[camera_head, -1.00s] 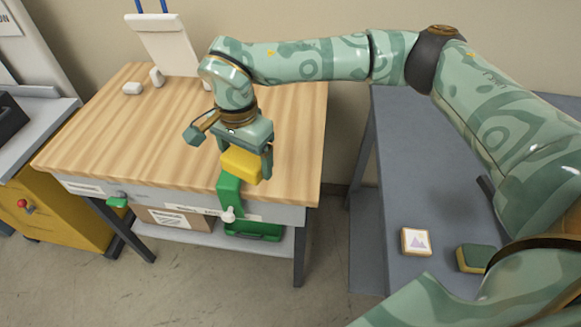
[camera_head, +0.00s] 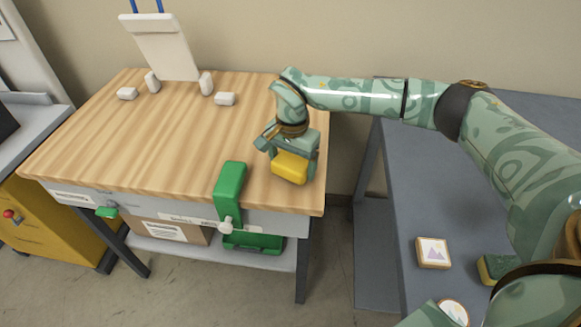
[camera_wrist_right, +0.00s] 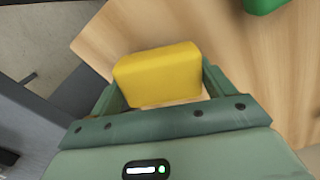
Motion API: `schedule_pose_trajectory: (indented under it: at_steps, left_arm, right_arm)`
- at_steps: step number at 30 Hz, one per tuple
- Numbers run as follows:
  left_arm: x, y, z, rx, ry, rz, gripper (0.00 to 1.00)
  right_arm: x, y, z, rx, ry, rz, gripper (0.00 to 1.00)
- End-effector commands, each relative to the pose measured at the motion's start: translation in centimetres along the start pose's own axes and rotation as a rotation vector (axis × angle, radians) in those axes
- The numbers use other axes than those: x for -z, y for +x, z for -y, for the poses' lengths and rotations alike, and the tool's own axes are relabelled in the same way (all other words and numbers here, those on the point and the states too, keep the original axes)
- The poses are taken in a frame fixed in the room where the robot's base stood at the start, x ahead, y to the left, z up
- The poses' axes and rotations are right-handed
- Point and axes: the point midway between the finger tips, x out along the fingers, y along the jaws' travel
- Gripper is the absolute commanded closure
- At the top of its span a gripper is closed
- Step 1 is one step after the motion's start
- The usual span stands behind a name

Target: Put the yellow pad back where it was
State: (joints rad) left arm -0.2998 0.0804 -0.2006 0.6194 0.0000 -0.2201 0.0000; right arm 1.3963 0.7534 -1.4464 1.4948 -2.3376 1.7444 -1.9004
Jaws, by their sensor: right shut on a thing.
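The yellow pad (camera_head: 290,168) is a small block with rounded edges. My right gripper (camera_head: 296,158) is shut on it, over the right front part of the wooden table (camera_head: 150,140). In the right wrist view the yellow pad (camera_wrist_right: 158,76) sits between the two fingers, with the wooden top behind it. I cannot tell whether the pad touches the table or hangs just above it. My left gripper is not in view.
A green clamp-like piece (camera_head: 229,185) stands at the table's front edge, left of the pad. White blocks (camera_head: 225,99) and a tilted white board (camera_head: 165,45) are at the back. A grey bench (camera_head: 400,200) at right holds a picture tile (camera_head: 433,252) and a green-topped block (camera_head: 495,268).

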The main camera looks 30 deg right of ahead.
Motion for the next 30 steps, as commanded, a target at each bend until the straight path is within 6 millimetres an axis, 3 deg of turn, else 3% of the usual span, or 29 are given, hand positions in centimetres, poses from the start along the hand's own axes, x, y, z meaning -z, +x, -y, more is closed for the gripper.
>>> schedule_pose_trajectory:
  at_steps: [1,12,13,15,22,26,30]
  left_arm:
    - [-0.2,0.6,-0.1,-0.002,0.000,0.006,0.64]
    - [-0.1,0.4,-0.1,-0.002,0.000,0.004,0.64]
    - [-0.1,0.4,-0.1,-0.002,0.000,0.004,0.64]
    - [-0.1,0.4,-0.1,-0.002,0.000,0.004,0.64]
    - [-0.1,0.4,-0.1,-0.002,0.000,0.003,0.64]
    - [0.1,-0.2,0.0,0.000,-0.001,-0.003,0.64]
    - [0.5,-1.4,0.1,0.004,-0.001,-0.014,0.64]
  right_arm:
    - [0.0,1.1,0.0,-0.003,0.000,0.002,0.40]
    - [0.0,1.2,0.0,0.001,0.000,-0.001,0.40]
    - [0.0,1.2,0.1,0.001,0.000,-0.001,0.13]
    - [0.0,1.1,0.1,0.001,0.000,-0.001,0.00]
    - [0.0,0.9,0.1,0.002,0.001,-0.001,0.00]
    - [0.0,-0.8,0.1,0.006,0.000,-0.003,0.00]
    - [0.0,-4.3,0.1,0.008,0.001,-0.005,0.00]
